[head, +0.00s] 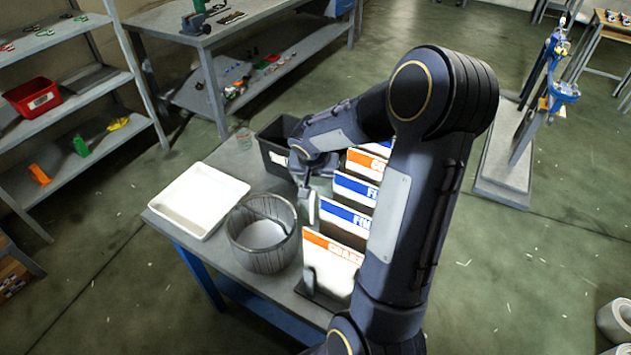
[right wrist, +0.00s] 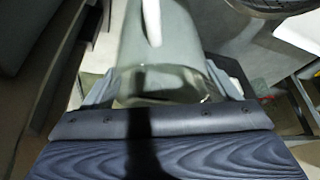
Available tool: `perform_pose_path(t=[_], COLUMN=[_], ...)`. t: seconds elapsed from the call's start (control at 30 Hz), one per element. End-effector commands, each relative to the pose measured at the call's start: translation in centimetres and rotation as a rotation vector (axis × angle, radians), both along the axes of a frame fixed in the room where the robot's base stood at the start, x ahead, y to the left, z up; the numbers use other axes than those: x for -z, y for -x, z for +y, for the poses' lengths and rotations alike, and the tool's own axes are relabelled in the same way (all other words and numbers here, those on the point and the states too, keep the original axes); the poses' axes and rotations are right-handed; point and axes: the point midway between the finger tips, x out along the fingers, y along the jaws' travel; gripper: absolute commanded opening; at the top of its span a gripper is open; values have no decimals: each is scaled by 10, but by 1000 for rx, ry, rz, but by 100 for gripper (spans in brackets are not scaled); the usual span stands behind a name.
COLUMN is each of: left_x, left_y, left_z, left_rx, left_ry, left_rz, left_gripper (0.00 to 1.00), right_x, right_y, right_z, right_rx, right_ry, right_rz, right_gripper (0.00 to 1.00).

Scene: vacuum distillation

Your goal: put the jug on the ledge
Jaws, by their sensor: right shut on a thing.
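My right gripper (head: 312,180) hangs over the table, between the round basket and the row of labelled boards. In the right wrist view, its two fingers (right wrist: 160,88) are on either side of a grey, glassy cylindrical jug (right wrist: 165,60) and are shut on it. A pale upright strip, perhaps a handle or a reflection, shows on the jug. In the head view only a small pale part of the held thing shows below the fingers; my arm hides much of this area. I cannot tell which surface is the ledge. My left gripper is not in view.
A white tray (head: 168,212), a round grey basket (head: 262,258) and a black bin (head: 275,152) crowd the table. Boards with orange and blue labels (head: 335,250) stand along its right side. A grey shelf rack (head: 75,92) is at the left, a workbench (head: 262,12) behind.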

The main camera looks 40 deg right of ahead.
Motion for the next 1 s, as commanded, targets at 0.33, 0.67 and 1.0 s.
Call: perform_pose_path(t=[0.33,0.67,1.0], left_x=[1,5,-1], left_y=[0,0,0], left_z=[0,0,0], left_rx=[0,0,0], left_ry=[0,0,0], left_rz=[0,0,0], left_gripper=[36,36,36], right_x=[17,19,15], right_y=[0,0,0], right_z=[0,0,0], right_rx=[0,0,0], right_ry=[-1,-1,-1], right_rz=[-1,-1,0], right_gripper=[43,96,100])
